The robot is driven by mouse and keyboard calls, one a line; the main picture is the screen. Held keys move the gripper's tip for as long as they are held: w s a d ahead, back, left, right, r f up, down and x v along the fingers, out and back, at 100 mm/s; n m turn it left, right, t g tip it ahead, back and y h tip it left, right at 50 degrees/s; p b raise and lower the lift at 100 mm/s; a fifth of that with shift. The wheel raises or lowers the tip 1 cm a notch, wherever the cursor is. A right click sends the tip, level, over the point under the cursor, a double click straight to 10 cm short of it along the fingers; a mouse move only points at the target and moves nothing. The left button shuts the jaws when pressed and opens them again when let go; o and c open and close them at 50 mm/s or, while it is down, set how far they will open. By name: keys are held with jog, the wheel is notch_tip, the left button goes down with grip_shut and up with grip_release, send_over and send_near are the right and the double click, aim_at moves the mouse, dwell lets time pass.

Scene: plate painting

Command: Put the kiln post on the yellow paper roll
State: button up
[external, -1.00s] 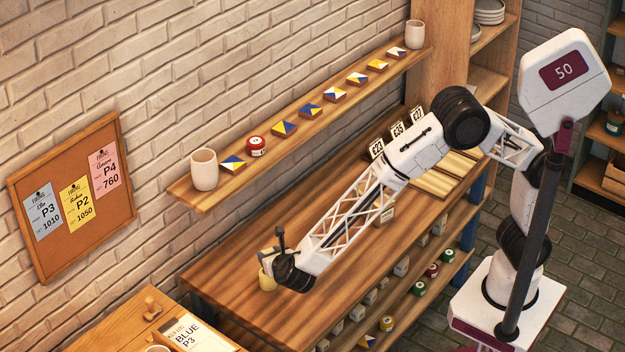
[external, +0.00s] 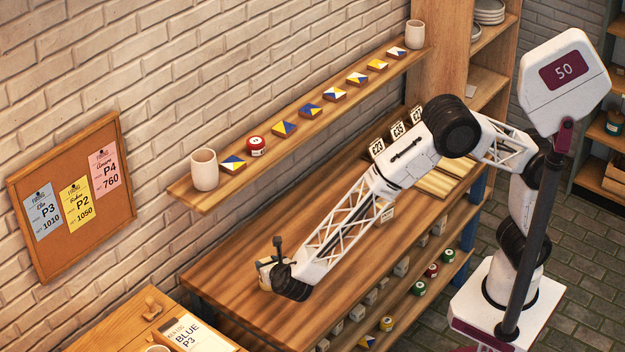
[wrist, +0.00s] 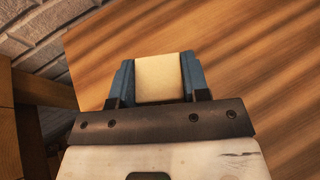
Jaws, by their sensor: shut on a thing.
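My gripper (wrist: 159,80) is shut on a cream block, which I take for the kiln post (wrist: 160,78). Its two blue fingers grip the block's sides in the wrist view. In the external view my gripper (external: 268,272) is at the near-left part of the wooden worktable. A pale yellowish edge shows by the fingers there, too small to tell whether it is the held block or the yellow paper roll. I cannot make out the roll separately in either current view. Whether the block touches anything below is hidden.
The worktable (external: 225,285) is bare around my gripper. A wall shelf (external: 330,108) with cups and painted tiles runs above and behind it. Price cards (external: 397,133) stand at the table's far end.

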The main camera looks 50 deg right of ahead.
jog(key=o, duration=1)
jog(key=shift+f, duration=0.1)
jog(key=shift+r, duration=0.2)
jog(key=v, duration=1.2)
jog(key=shift+a, duration=0.1)
